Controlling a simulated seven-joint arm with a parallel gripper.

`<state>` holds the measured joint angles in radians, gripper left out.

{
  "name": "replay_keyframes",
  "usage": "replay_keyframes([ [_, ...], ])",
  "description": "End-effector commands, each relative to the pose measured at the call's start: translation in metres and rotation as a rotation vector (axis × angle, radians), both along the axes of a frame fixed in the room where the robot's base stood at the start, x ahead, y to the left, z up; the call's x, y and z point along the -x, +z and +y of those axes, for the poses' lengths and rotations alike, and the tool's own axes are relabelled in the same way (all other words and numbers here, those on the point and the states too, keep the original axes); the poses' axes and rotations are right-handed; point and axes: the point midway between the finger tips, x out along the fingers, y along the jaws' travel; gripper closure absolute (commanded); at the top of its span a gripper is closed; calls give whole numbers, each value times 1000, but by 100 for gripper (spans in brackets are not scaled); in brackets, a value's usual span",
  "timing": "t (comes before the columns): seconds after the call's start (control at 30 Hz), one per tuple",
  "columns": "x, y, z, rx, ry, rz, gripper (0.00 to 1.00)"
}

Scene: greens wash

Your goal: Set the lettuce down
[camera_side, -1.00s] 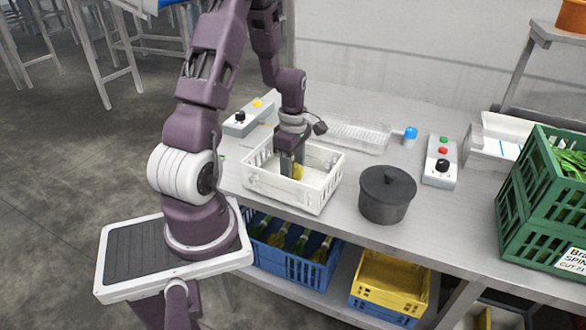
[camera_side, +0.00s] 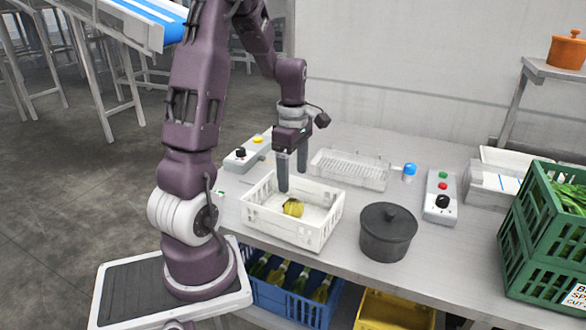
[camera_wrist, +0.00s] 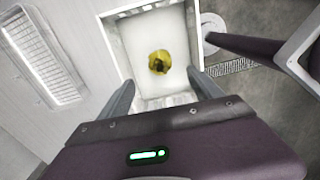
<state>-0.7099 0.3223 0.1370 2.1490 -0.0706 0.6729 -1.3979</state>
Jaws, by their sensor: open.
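The lettuce (camera_side: 293,207), a small yellow-green clump, lies on the floor of the white crate (camera_side: 282,236) on the metal table. In the wrist view the lettuce (camera_wrist: 160,62) sits near the middle of the crate floor, clear of the walls. My gripper (camera_side: 292,182) is above the crate, its two grey fingers apart with nothing between them. The wrist view shows the open fingers (camera_wrist: 160,92) on either side, with the lettuce beyond them.
A dark lidded pot (camera_side: 387,232) stands right of the crate. A white wire rack (camera_side: 349,170) lies behind it. A blue crate of bottles (camera_side: 292,297) is below the table.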

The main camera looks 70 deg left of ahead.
Motion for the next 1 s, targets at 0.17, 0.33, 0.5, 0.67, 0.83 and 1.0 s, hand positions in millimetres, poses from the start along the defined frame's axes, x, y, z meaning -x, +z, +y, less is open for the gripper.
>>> replay_keyframes([
  [0.17,-3,24,-11,-10,-78,-18,25],
  [0.33,-4,92,-107,-125,-794,-141,25],
  [0.5,50,134,-204,-350,-1684,-236,25],
  [0.67,91,139,-237,-527,-2156,-256,25],
  [0.83,98,138,-241,-564,-2246,-251,25],
  [1.0,98,138,-240,-563,-2241,-251,25],
])
